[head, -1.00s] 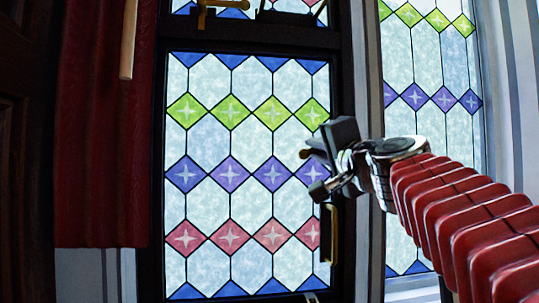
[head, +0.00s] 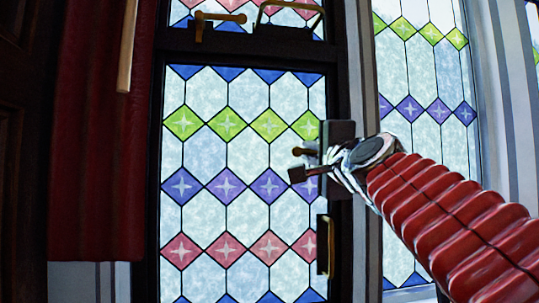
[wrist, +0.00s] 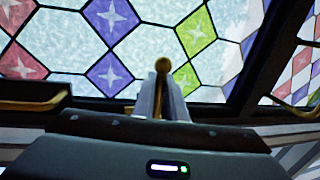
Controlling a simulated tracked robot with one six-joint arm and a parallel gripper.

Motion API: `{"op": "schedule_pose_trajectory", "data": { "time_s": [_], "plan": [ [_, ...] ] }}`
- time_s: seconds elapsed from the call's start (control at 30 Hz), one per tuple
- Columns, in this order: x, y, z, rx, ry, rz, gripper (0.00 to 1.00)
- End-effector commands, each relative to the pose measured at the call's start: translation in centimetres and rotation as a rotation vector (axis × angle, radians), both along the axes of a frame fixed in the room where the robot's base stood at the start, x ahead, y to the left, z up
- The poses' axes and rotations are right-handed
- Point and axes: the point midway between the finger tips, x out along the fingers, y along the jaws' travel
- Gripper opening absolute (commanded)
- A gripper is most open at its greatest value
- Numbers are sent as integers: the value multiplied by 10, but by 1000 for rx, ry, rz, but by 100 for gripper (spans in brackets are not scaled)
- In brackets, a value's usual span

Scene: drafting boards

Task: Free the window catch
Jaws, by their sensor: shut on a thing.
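The window catch (head: 298,151) is brass with a round knob, on the right stile of the dark-framed stained-glass window (head: 338,90). My gripper (head: 314,157) is at the catch, reaching in from the right, shut on it. In the wrist view the catch's ball knob (wrist: 163,64) stands out beyond the closed fingers (wrist: 160,97). The catch's base is mostly hidden behind my gripper, so I cannot tell how it sits in its keeper.
A vertical brass handle (head: 322,246) is below on the same stile. Another brass catch (head: 220,17) and a bail handle (head: 290,10) are above. A red curtain (head: 85,150) and a pale rod (head: 127,45) hang left. Another patterned window (head: 425,80) is at right.

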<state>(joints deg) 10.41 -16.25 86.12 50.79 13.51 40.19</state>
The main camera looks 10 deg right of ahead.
Motion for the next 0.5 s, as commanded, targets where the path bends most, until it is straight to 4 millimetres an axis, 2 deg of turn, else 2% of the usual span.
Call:
{"op": "schedule_pose_trajectory", "data": {
  "time_s": [0.43, 0.47, 0.5],
  "plan": [
    [2, -2, -3, 9, 6, -4, 0],
    [2, -2, -3, 9, 6, -4, 14],
    [2, -2, -3, 9, 6, -4, 16]
  ]
}}
